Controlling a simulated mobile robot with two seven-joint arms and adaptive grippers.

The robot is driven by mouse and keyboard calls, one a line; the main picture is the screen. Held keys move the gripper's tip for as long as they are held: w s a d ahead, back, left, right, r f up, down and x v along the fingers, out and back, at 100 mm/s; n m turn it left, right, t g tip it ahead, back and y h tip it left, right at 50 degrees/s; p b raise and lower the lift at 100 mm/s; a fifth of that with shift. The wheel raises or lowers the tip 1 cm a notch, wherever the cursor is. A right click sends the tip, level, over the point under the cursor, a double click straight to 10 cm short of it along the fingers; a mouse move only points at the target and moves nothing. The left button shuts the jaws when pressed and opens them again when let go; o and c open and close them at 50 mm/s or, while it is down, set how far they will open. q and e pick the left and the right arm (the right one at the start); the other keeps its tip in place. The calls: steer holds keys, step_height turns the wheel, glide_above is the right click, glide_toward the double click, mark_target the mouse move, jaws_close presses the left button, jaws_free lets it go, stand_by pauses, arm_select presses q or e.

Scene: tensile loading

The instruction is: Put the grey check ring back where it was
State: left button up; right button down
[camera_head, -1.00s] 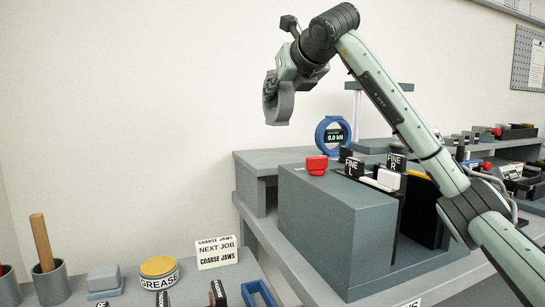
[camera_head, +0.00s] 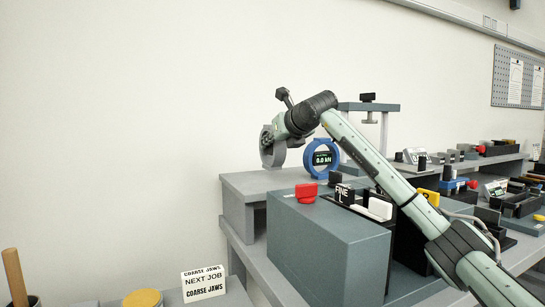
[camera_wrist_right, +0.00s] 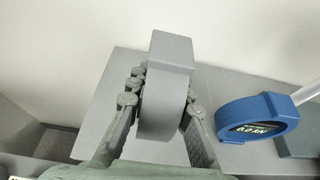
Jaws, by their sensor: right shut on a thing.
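The grey check ring (camera_head: 267,148) is held upright in my right gripper (camera_head: 275,140), above the left part of the raised grey shelf (camera_head: 237,183). In the right wrist view the ring (camera_wrist_right: 168,85) sits between the two fingers of my right gripper (camera_wrist_right: 163,108), which are shut on it. The shelf top (camera_wrist_right: 112,92) shows below it and looks bare there. The gap between ring and shelf is hard to judge. A blue ring with a 0.0 kN display (camera_head: 321,158) stands on the shelf to the right. My left gripper is not in view.
A grey machine block with a red button (camera_head: 306,192) and a FINE L block (camera_head: 344,193) stands in front of the shelf. A NEXT JOB sign (camera_head: 203,283) stands lower left. Bench clutter lies at right.

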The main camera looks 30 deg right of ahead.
mark_target(277, 154)
step_height(277, 154, down, 3)
steer(key=shift+f, duration=0.1)
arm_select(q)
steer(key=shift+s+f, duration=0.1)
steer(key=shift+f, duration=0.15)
arm_select(e)
steer(key=shift+f, duration=0.15)
steer(key=shift+f, duration=0.1)
steer(key=c, duration=1.8)
jaws_free()
steer(key=shift+f, duration=0.25)
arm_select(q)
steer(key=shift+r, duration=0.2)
arm_select(e)
steer(key=o, duration=0.4)
steer(key=shift+o, duration=0.2)
steer(key=shift+r, duration=0.1)
steer(key=shift+r, duration=0.1)
steer(key=shift+s, duration=0.4)
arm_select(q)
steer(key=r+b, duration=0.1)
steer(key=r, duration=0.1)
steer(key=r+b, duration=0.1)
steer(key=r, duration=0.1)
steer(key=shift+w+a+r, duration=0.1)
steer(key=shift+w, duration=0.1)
arm_select(e)
steer(key=v, duration=1.1)
